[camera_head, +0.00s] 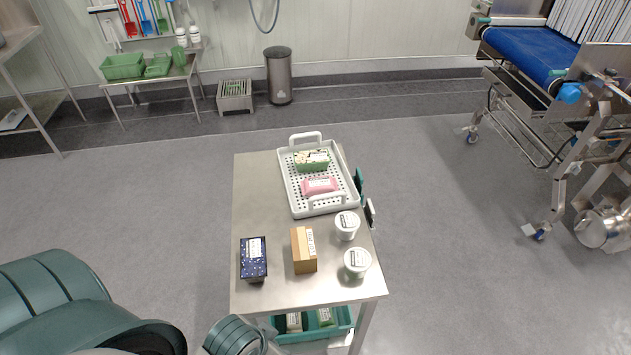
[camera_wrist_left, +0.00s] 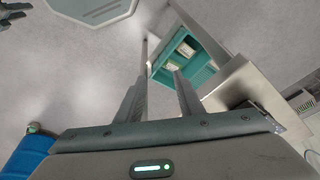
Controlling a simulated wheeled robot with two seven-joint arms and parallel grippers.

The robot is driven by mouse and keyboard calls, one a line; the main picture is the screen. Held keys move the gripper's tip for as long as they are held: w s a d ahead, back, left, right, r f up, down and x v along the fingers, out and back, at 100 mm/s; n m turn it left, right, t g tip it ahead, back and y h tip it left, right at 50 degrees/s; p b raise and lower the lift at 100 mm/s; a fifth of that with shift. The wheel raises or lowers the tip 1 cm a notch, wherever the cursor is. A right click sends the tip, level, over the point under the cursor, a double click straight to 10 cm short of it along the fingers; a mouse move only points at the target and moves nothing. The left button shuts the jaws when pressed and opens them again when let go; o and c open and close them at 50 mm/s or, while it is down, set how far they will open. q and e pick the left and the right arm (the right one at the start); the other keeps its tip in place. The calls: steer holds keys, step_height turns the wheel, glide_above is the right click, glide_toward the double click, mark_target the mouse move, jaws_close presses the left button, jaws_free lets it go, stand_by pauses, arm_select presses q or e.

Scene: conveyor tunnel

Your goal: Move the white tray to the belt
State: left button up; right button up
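The white tray (camera_head: 286,178), perforated with raised handles at both ends, lies on the far part of a steel table. It holds a green pack with a pale top (camera_head: 312,161) and a pink pack (camera_head: 320,186). The belt (camera_head: 530,52) is blue and stands at the upper right, well apart from the table. My left gripper (camera_wrist_left: 162,62) shows in the left wrist view with its fingers spread and nothing between them. It is not near the tray.
The steel table (camera_head: 245,215) also bears a dark blue box (camera_head: 253,259), a brown box (camera_head: 303,250) and two white tubs (camera_head: 347,225) (camera_head: 357,263). A teal crate (camera_head: 343,331) sits below. Open grey floor separates table and conveyor. A bin (camera_head: 279,75) stands by the wall.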

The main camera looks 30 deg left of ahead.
arm_select(q)
step_height(320, 180, down, 33)
steer(key=s+g+b, duration=0.1)
steer(key=s+b, duration=0.1)
steer(key=b, duration=0.3)
steer(key=s+a+f+b, duration=0.1)
steer(key=s+f+b, duration=0.1)
steer(key=s+f, duration=0.7)
steer(key=s+a+f+g+b, duration=0.1)
steer(key=s+a+f+b, duration=0.1)
steer(key=s+f, duration=0.6)
step_height(320, 180, down, 4)
steer(key=shift+s+f+b, duration=0.2)
steer(key=shift+s+b, duration=0.15)
steer(key=shift+b, duration=0.35)
steer(key=shift+a, duration=0.1)
